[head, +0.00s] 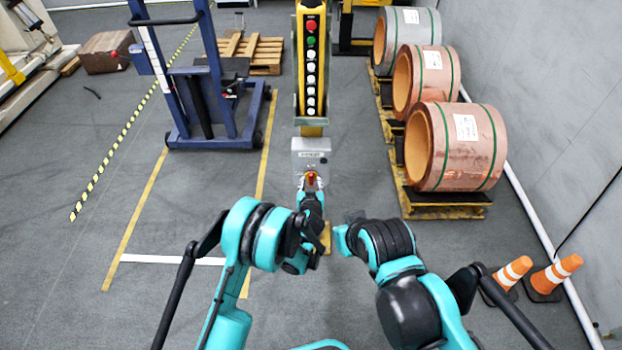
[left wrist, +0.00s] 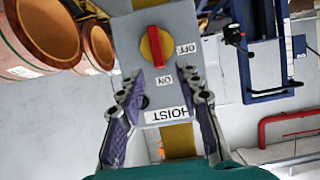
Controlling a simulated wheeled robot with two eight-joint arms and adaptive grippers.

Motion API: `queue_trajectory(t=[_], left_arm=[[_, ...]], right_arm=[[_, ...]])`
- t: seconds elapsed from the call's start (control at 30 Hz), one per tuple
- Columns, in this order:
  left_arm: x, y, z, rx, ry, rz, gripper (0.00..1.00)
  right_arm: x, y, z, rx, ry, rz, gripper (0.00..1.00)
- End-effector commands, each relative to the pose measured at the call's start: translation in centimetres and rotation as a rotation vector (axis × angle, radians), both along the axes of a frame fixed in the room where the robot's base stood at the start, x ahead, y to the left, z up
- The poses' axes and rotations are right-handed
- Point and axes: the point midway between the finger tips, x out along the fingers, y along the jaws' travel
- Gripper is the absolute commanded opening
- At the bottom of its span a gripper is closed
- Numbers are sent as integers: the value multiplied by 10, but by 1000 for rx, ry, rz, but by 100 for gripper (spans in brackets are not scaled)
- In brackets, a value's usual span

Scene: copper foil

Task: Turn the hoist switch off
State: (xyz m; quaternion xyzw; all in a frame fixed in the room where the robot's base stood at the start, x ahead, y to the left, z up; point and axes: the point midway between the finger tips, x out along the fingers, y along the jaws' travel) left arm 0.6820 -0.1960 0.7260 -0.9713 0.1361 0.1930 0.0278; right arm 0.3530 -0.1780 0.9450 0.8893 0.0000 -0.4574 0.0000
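The hoist switch (left wrist: 156,46) is a red knob on a yellow disc, on a grey box (left wrist: 202,80) with ON, OFF and HOIST labels. In the left wrist view the knob bar stands vertical, its lower end towards ON; OFF is to the right. In the head view the switch (head: 310,179) shows low on the yellow post. My left gripper (left wrist: 163,88) is open and empty, its fingers spread just short of the knob, over the panel's lower part. In the head view it (head: 310,188) is at the box. My right gripper's fingers are not clearly visible.
A yellow button pendant (head: 311,60) stands above the switch box. A blue lift frame (head: 215,105) is to the left. Copper foil rolls (head: 456,147) on pallets stand to the right, with orange cones (head: 556,273) nearer. Floor beside the post is clear.

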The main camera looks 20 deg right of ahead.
Motion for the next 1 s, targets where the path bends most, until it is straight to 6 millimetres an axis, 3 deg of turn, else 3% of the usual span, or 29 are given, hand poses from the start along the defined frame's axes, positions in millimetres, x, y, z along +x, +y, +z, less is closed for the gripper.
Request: queue_trajectory(t=[0.1,0.3,0.63,0.77,1.0], left_arm=[[19,-5,-11,-2,1,1,34],[38,-11,-18,0,0,-1,34],[42,-12,-18,-2,0,-1,34],[42,-12,-18,-2,0,-1,0],[42,-12,-18,-4,1,-2,0]], right_arm=[[0,0,-10,0,0,0,0],[0,0,-16,0,0,0,0],[0,0,-16,0,0,0,0],[0,0,-16,0,0,0,0],[0,0,-16,0,0,0,0]])
